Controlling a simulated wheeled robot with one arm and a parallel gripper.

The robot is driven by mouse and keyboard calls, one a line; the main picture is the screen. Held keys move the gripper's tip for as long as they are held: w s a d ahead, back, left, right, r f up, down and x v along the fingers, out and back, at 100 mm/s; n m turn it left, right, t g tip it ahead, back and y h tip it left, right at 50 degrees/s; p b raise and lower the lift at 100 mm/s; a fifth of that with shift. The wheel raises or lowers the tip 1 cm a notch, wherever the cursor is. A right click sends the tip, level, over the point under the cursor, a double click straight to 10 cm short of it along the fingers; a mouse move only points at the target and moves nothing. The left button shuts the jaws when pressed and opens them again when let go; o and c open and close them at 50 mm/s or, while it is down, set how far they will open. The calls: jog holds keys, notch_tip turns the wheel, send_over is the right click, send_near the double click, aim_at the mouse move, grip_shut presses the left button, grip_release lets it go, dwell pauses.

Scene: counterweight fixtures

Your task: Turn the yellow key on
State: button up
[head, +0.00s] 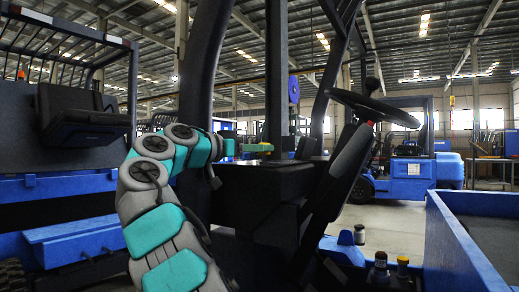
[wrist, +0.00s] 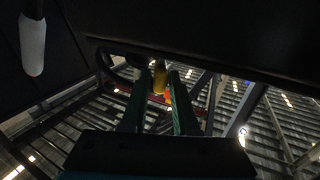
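The yellow key (wrist: 160,78) shows in the wrist view as a small yellow piece below a dark panel edge. My gripper (wrist: 160,74) has its two green fingers apart, one on each side of the key, with what looks like a narrow gap on both sides. Whether either finger touches the key is too dark to tell. In the head view my gripper (head: 262,147) reaches right, just above the black console (head: 250,185) of the blue vehicle. I cannot make out the key in the head view.
A steering wheel (head: 375,107) and dark column stand right of my gripper. Dark pillars (head: 277,75) rise close to it. In the wrist view a white cylinder (wrist: 32,45) hangs at upper left, and a dark panel (wrist: 220,35) fills the top. Another blue vehicle (head: 408,175) stands behind.

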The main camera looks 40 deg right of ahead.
grip_shut()
jog(key=shift+r+g, duration=0.3)
jog(key=shift+r+m+g+p, duration=0.1)
jog(key=shift+m+g+p, duration=0.25)
jog(key=shift+m, duration=0.15)
jog(key=shift+w+d+f+m+g, duration=0.1)
jog(key=shift+f+m+g, duration=0.2)
jog(key=shift+g, duration=0.35)
jog(key=shift+f, duration=0.15)
jog(key=shift+o, duration=1.9)
grip_release()
